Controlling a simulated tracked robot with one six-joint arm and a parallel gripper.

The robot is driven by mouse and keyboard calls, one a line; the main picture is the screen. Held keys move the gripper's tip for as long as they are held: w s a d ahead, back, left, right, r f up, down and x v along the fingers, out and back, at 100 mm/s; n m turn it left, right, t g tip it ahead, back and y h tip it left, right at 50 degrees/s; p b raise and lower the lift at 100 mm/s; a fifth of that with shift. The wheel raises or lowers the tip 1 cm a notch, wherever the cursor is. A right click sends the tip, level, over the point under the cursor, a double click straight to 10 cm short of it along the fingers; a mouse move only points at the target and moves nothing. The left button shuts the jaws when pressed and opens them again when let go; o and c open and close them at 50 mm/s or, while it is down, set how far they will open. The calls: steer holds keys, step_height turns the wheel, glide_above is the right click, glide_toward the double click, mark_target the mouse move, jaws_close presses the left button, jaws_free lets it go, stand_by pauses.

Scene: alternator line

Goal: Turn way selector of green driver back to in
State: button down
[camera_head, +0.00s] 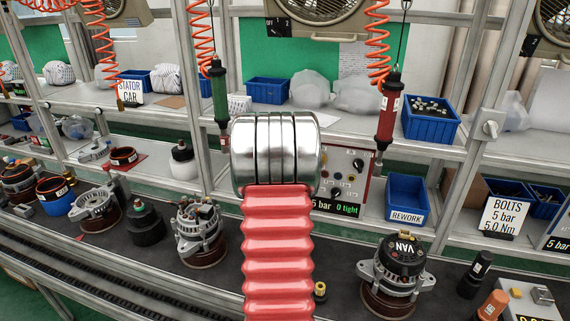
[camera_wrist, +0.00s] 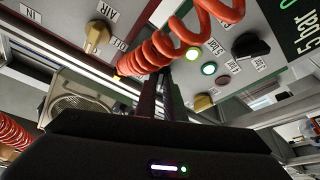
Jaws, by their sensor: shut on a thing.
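The green driver (camera_head: 219,92) hangs upright below its orange coiled hose at the left of centre in the head view. My arm's silver joint stands just right of its lower end. My gripper is hidden behind that joint. In the wrist view my gripper (camera_wrist: 166,84) has its dark fingers close together, shut. A coiled hose (camera_wrist: 205,25) crosses in front of the fingertips, and I cannot make out what they hold. At the upper left, a grey panel carries an "IN" label (camera_wrist: 31,13) and a tan knob (camera_wrist: 97,38) beside "AIR". I cannot tell which part is the way selector.
A control panel (camera_head: 350,163) with a "5 bar 0 tight" display stands right of my arm. A red driver (camera_head: 388,105) hangs near it. A blue rework bin (camera_head: 407,197) stands on the shelf. Alternators (camera_head: 197,235) stand along the conveyor in front.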

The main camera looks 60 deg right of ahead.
steer(key=c, duration=1.9)
jaws_free()
steer(key=shift+o, duration=0.2)
